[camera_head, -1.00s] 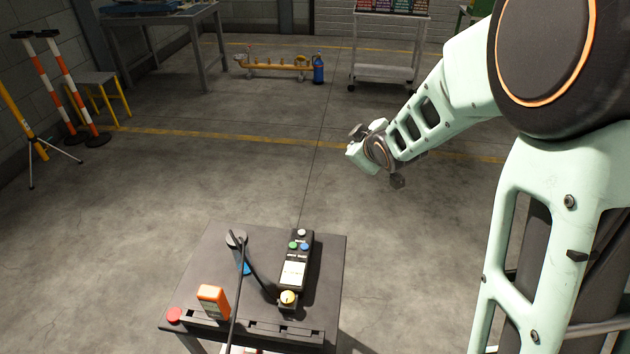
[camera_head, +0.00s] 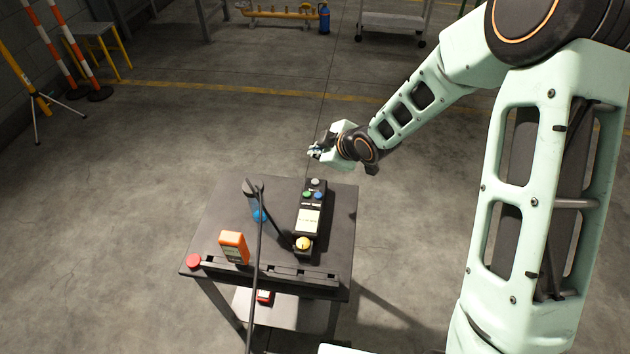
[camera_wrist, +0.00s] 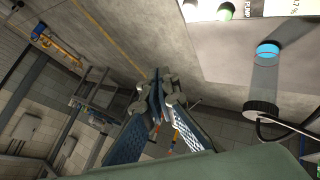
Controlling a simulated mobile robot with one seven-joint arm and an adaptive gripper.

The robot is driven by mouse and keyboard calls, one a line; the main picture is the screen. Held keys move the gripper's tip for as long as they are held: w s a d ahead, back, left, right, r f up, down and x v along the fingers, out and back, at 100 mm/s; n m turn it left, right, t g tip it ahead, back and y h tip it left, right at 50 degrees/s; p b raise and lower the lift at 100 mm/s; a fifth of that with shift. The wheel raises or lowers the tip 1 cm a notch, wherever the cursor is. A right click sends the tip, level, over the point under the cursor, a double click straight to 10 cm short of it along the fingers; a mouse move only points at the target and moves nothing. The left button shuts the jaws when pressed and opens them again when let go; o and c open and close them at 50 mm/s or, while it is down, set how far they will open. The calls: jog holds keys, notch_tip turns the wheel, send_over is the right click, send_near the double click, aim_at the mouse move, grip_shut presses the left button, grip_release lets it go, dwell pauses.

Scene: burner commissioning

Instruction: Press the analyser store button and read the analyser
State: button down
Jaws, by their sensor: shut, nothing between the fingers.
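The analyser (camera_head: 311,208) appears to be the black handheld unit lying on the small dark table. It has a white, a green and a blue button at its far end, a pale screen and a yellow knob at its near end. I cannot tell which button is store, and the screen is too small to read. My gripper (camera_head: 315,152) is shut and empty, above and just beyond the analyser's far end, apart from it. In the wrist view, the shut fingers (camera_wrist: 165,82) point away from the table; part of the analyser's green button (camera_wrist: 225,12) shows at the top edge.
On the table (camera_head: 225,205) stand an orange device (camera_head: 233,247), a red button (camera_head: 193,261) and a clear cylinder with a blue band (camera_head: 260,215). A black hose (camera_head: 258,270) crosses the table to the front.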

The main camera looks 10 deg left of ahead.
aim_at(316, 183)
jog(key=shift+f+b, duration=3.75)
jog(key=shift+f, duration=0.7)
jog(key=shift+f+b, duration=0.4)
jog(key=shift+b, duration=0.1)
jog(key=shift+f+b, duration=0.4)
jog(key=shift+f, duration=0.05)
jog(key=shift+r, duration=0.15)
jog(key=shift+r+p, duration=0.65)
jog(key=shift+r, duration=0.1)
notch_tip(316, 183, up, 5)
jog(key=p, duration=0.4)
